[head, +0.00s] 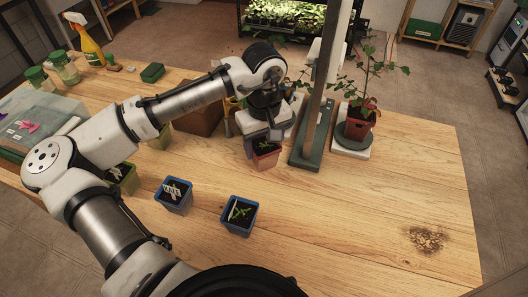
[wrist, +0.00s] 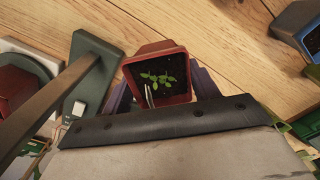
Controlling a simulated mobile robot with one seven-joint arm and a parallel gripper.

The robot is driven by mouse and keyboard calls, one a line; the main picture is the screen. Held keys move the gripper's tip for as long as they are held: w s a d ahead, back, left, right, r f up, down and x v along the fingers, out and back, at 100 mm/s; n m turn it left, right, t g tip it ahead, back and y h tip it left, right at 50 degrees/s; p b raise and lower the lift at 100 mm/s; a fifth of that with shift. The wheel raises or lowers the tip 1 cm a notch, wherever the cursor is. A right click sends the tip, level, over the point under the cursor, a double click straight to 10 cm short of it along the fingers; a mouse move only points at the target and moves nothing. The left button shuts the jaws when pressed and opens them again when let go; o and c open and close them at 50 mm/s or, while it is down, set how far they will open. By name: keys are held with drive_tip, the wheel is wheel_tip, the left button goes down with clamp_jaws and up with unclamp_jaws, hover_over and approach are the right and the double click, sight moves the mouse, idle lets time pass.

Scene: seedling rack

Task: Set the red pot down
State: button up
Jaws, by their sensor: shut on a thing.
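The red pot (head: 265,156) is a small square pot with a green seedling and dark soil, near the middle of the table in the head view. It also shows in the wrist view (wrist: 158,92), upright, with a white tag in its soil. My gripper (head: 262,137) is shut on the red pot, with fingers on both sides of it. In the wrist view, the pot's lower part is partly hidden. I cannot tell whether its base touches the wooden table (head: 380,200).
Two blue pots (head: 239,215) (head: 174,194) stand nearer to me. A dark green stand base with an upright post (head: 312,140) is close on the right. Beyond it, a larger red-brown pot (head: 360,122) holds a tall plant.

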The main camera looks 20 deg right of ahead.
sight(264, 147)
drive_tip(key=shift+f, duration=1.95)
drive_tip(key=shift+f, duration=0.15)
drive_tip(key=o, duration=1.1)
drive_tip(key=shift+c, duration=0.2)
wheel_tip(264, 147, up, 12)
drive_tip(key=shift+r, duration=0.15)
